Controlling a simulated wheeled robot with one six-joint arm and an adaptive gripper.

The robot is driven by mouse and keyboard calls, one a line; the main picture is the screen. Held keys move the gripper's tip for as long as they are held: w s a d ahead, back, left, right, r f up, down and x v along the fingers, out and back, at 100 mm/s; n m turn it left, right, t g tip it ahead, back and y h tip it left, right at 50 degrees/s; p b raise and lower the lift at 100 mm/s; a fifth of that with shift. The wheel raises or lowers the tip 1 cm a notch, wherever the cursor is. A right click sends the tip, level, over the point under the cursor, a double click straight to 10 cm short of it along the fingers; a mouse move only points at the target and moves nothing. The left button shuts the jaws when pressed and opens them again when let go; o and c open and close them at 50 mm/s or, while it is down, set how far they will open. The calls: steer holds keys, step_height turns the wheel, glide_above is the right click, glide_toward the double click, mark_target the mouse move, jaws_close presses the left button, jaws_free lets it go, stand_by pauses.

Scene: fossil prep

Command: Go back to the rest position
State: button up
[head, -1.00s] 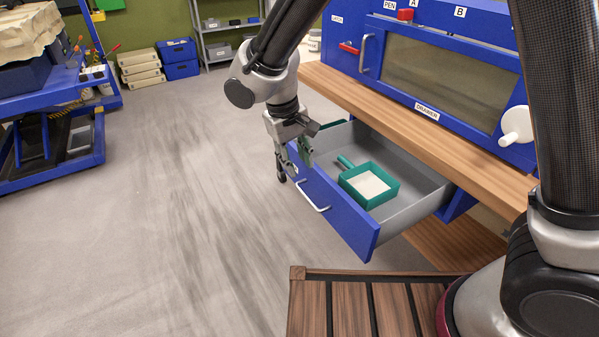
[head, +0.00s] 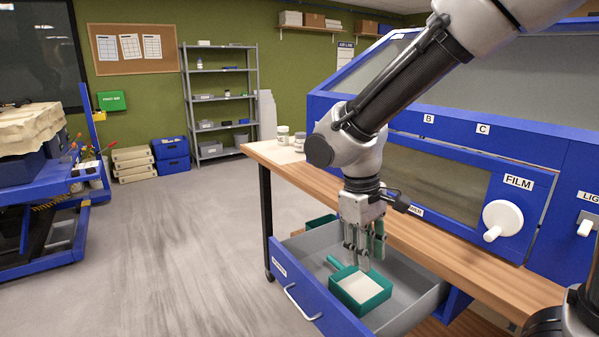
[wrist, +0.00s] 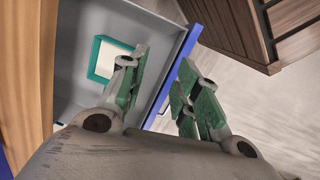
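My gripper (head: 362,258) hangs fingers-down over the open drawer in the head view. Its two green-padded fingers stand apart in the wrist view (wrist: 163,68), with nothing between them. The blue-fronted drawer (head: 308,290) with a grey inside is pulled out below the worktop. A green scoop-like tray (head: 375,300) with a handle and a pale bottom or filling lies in it. This tray also shows in the wrist view (wrist: 95,62), partly hidden behind a finger.
The wooden worktop (head: 430,237) carries a blue cabinet (head: 425,133) with labels and a white knob (head: 502,219). Pale jars (head: 283,135) stand at its far end. Open floor (head: 180,250) lies left of the drawer.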

steer(key=s+d+r+m+t, duration=0.2)
steer(key=s+d+r+m, duration=0.2)
steer(key=d, duration=0.7)
steer(key=s+d+r+m+t+y, duration=0.1)
steer(key=s+d+r+m, duration=0.3)
steer(key=d, duration=0.8)
step_height(320, 180, up, 3)
steer(key=shift+s+d+r+t+y, duration=0.1)
steer(key=shift+s+d+t+y, duration=0.15)
steer(key=shift+s+t, duration=0.7)
